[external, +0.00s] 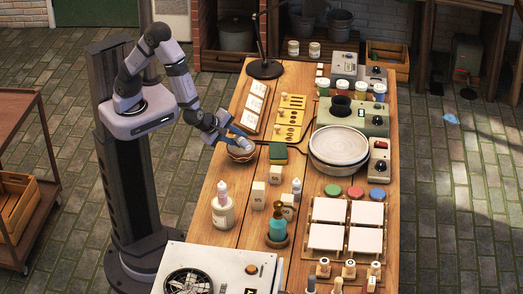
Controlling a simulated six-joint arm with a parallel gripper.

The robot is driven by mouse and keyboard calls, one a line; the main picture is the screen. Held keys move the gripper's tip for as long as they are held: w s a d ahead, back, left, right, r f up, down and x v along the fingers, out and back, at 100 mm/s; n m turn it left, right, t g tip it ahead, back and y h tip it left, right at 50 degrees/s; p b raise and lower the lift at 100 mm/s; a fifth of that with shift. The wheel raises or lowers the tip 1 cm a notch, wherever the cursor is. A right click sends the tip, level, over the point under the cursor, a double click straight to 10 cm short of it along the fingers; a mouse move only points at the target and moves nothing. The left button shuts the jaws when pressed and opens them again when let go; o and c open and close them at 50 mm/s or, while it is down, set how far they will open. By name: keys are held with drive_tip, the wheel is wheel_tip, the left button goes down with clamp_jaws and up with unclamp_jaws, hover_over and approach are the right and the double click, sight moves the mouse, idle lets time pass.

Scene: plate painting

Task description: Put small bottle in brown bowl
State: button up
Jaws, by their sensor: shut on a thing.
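My gripper (233,138) is at the left edge of the table, low over a small round brown bowl (241,156). It is shut on a small pale blue-grey thing, likely the small bottle (241,145), which lies tilted at the bowl's opening. The fingers hide part of it, and I cannot tell whether it touches the bowl.
A dark green sponge-like block (278,153) and a yellow tool tray (290,118) are right of the bowl. White blocks (259,195), a white bottle (222,207) and a teal bottle (278,226) stand nearer the front. A lamp base (265,69) is behind.

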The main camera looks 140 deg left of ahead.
drive_tip(key=o, duration=1.1)
wheel_tip(320, 180, up, 7)
drive_tip(key=p, duration=0.7)
drive_tip(key=shift+r, duration=0.1)
